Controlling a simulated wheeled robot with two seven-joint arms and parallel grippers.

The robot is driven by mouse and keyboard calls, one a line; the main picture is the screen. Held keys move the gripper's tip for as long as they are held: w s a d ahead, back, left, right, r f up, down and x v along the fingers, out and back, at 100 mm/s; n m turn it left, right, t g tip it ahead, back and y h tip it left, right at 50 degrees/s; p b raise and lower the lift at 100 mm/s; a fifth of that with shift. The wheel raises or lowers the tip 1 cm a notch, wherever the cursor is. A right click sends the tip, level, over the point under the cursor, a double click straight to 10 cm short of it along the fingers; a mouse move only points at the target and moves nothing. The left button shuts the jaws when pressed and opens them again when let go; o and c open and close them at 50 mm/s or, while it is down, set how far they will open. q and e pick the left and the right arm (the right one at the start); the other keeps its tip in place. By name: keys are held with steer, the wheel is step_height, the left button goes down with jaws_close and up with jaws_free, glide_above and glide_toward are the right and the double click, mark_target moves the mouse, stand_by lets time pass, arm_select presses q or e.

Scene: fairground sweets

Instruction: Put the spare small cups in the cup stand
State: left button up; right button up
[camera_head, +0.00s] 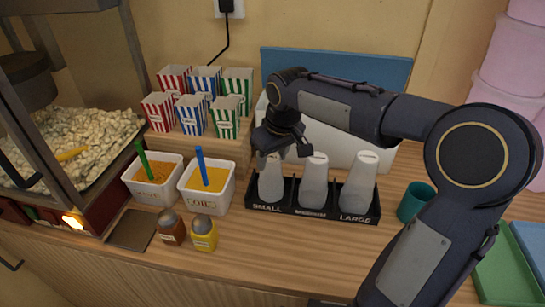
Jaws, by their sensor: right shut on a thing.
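The black cup stand (312,212) stands on the wooden counter, with slots labelled SMALL, MEDIUM and LARGE. Pale cups fill the medium slot (314,182) and the large slot (358,182). My right gripper (282,150) points down over the SMALL slot at the left. It is shut on a pale small cup (271,182), which is upright at that slot. The gripper hides part of the cup's top, and I cannot tell whether it is nested on others. My left gripper is not in view.
White tubs with orange contents (207,187) and two shakers (204,235) stand left of the stand. Striped boxes (225,117) are behind them. A white bin (385,155) is behind the stand. A teal cup (414,203) stands to the right. The counter in front is clear.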

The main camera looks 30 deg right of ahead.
steer(key=shift+f, duration=0.25)
steer(key=shift+f, duration=0.15)
steer(key=o, duration=1.3)
steer(key=shift+c, duration=0.2)
steer(key=v, duration=1.3)
steer(key=s+a+f+m+t+y, duration=0.1)
steer(key=s+a+f, duration=0.3)
steer(key=s+f, duration=0.4)
steer(key=s+a+f+m+t+y, duration=0.1)
steer(key=s+a+f, duration=0.3)
steer(key=s+f, duration=0.4)
steer(key=s+y, duration=0.1)
steer(key=s, duration=0.2)
steer(key=shift+s+a+m+t+y+p, duration=0.2)
steer(key=shift+s+m+t+y+p, duration=0.1)
steer(key=shift+m+p, duration=0.1)
